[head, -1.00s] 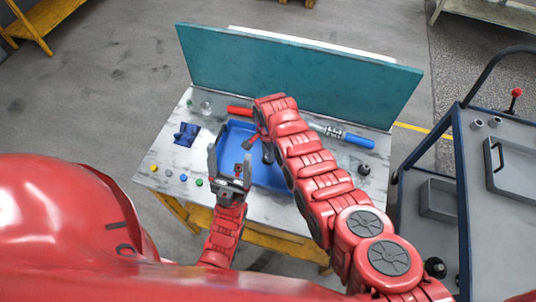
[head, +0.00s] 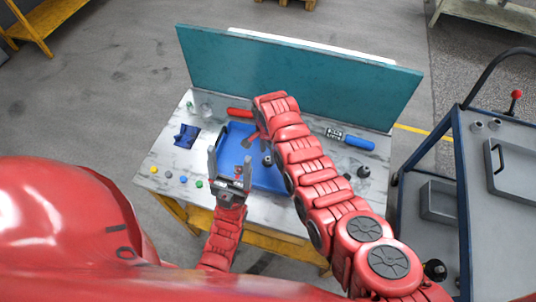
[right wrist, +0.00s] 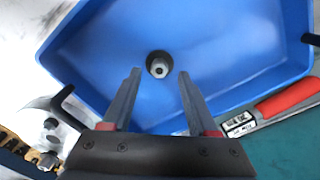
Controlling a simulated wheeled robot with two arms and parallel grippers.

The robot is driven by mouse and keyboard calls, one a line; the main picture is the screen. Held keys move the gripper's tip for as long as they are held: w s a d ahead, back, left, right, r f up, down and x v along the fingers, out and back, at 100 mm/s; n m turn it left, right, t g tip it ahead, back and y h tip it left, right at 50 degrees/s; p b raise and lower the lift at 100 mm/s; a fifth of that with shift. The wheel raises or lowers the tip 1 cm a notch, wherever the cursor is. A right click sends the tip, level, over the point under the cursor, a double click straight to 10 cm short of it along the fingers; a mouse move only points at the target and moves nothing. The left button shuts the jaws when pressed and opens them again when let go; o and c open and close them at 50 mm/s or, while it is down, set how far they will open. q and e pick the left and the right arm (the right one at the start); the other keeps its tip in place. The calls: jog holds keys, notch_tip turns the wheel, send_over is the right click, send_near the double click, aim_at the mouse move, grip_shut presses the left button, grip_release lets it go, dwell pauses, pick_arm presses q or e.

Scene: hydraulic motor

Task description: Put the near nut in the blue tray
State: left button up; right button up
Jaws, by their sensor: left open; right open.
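A dark round nut with a pale centre (head: 267,160) lies in the blue tray (head: 270,178) on the table. The right wrist view shows this nut (right wrist: 159,64) on the floor of the blue tray (right wrist: 230,55). My right gripper (right wrist: 160,76) is open and empty above the tray, its fingers apart on either side of the nut in that view. In the head view my right arm mostly hides that gripper. My left gripper (head: 231,164) is open, fingers up, at the tray's left side. Another dark round part (head: 363,171) stands on the table to the right.
A red-handled tool (head: 239,113) lies behind the tray, and a blue-handled tool (head: 358,142) to its right. A dark blue part (head: 186,135) and several small coloured pieces (head: 183,180) lie on the left. A teal panel (head: 300,75) closes the back. A cart (head: 462,190) stands right.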

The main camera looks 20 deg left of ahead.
aim_at(268, 158)
notch_tip(268, 158, up, 10)
jog(key=shift+r+b, duration=0.2)
jog(key=shift+b, duration=0.1)
